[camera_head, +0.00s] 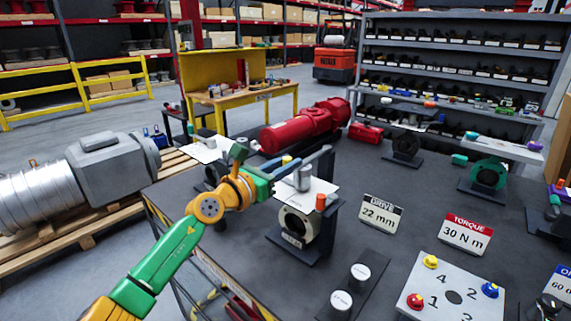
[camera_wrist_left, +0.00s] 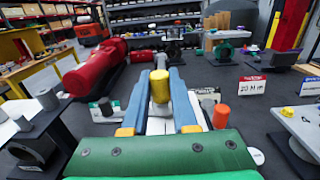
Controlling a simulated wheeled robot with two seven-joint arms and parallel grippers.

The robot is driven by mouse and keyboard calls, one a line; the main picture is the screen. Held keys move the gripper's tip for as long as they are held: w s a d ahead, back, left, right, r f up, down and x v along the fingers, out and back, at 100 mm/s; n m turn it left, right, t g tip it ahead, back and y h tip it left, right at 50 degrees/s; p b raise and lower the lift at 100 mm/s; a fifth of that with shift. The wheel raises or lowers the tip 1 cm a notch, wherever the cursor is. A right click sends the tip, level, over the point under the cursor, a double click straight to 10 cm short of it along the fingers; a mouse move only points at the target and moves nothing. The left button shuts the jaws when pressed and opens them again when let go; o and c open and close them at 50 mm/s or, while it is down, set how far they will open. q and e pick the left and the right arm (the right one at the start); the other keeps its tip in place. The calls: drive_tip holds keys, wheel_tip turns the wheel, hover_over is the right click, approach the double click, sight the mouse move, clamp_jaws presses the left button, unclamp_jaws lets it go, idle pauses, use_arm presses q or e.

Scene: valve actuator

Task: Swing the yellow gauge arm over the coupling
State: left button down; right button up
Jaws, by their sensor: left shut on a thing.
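My left gripper (camera_head: 290,165) reaches in from the left above a dark stand on the bench. In the left wrist view its two blue fingers (camera_wrist_left: 161,98) lie either side of a yellow knob (camera_wrist_left: 160,86), shut on it. The knob appears to belong to the gauge arm; only a small yellow spot (camera_head: 286,159) shows in the head view. Below is a stand with a pale round coupling (camera_head: 296,223), a white plate and an orange knob (camera_head: 320,202), which also shows in the left wrist view (camera_wrist_left: 221,116). My gripper hides part of the stand top. My right gripper is not in view.
A red cylindrical unit (camera_head: 303,124) lies behind the stand. Signs reading 22 mm (camera_head: 381,213) and 30 N m (camera_head: 466,234) stand to the right. A numbered plate with coloured knobs (camera_head: 455,298) is at front right. Other stands (camera_head: 403,148) are farther back.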

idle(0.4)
use_arm(q)
drive_tip(key=c, duration=0.7)
unclamp_jaws()
drive_tip(key=shift+d, duration=0.3)
drive_tip(key=shift+s+a+r+p, duration=0.1)
drive_tip(key=shift+s+a+p, duration=0.1)
drive_tip(key=shift+a+p, duration=0.2)
drive_tip(key=p+v, duration=0.2)
drive_tip(key=v, duration=0.4)
drive_tip(key=shift+s+p, duration=0.3)
